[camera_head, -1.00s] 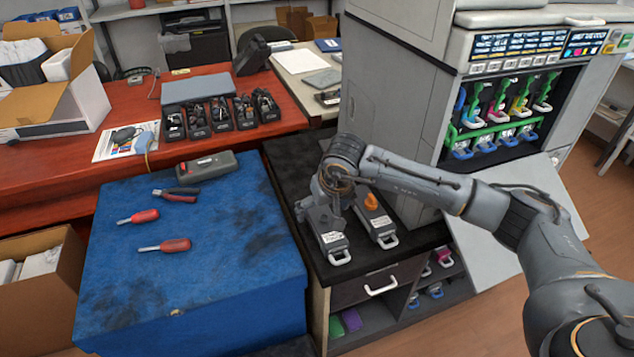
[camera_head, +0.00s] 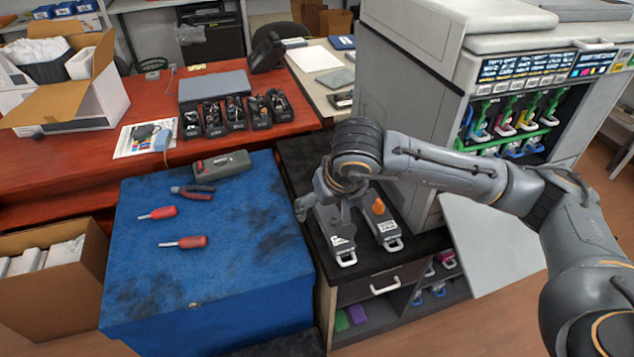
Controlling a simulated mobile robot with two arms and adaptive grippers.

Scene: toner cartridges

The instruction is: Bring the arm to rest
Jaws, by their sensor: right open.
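My right arm comes in from the right, in front of the printer. Its gripper (camera_head: 318,202) hangs at the left edge of the black-topped cabinet, over the left toner cartridge, and its jaws are open. The left cartridge (camera_head: 340,243) lies on the cabinet top with its white handle toward me; its far part is hidden behind the gripper. I cannot tell whether the gripper touches it. The right cartridge (camera_head: 384,228), with an orange part on top, lies beside it. My left gripper is not in view.
The printer (camera_head: 410,75) stands open at the right, its flap (camera_head: 490,245) lowered. A blue-covered table (camera_head: 240,270) with two red screwdrivers, pliers and a grey case (camera_head: 222,164) is to the left. A red desk (camera_head: 60,180) runs behind it. The cabinet's black top (camera_head: 300,155) is bare at the back.

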